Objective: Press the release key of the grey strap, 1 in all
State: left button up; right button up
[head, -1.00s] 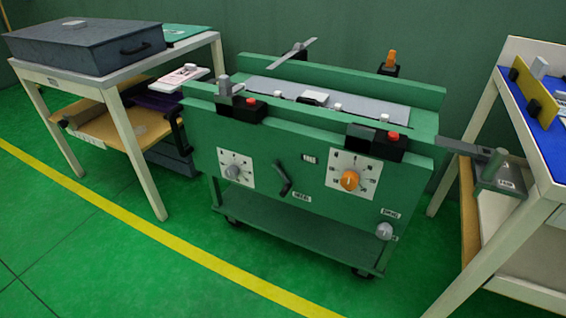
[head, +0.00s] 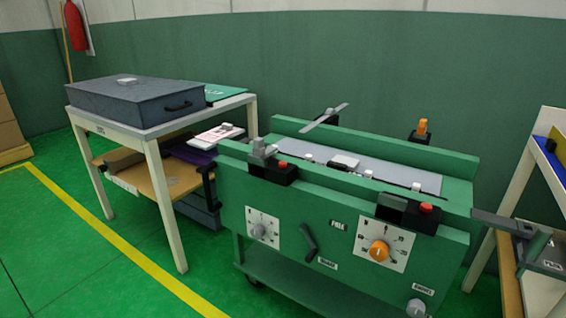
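A green machine (head: 350,215) stands right of centre. A grey bar, perhaps the grey strap (head: 325,117), sticks up at a slant from its back edge. A black block with a red key (head: 283,164) and a grey upright piece (head: 262,150) sits at the front left edge. A second black block with a red key (head: 426,208) sits at the front right edge. An orange key (head: 422,126) stands on a dark block at the back right. I cannot tell for certain which key belongs to the grey strap. Neither of my grippers is in view.
Knobs (head: 379,250) and a black lever (head: 308,238) are on the machine's front. Left stands a table (head: 150,130) with a dark case (head: 135,100). Another table (head: 497,205) is cut off at right; a grey bar (head: 500,221) extends near it. Green floor is free at front left.

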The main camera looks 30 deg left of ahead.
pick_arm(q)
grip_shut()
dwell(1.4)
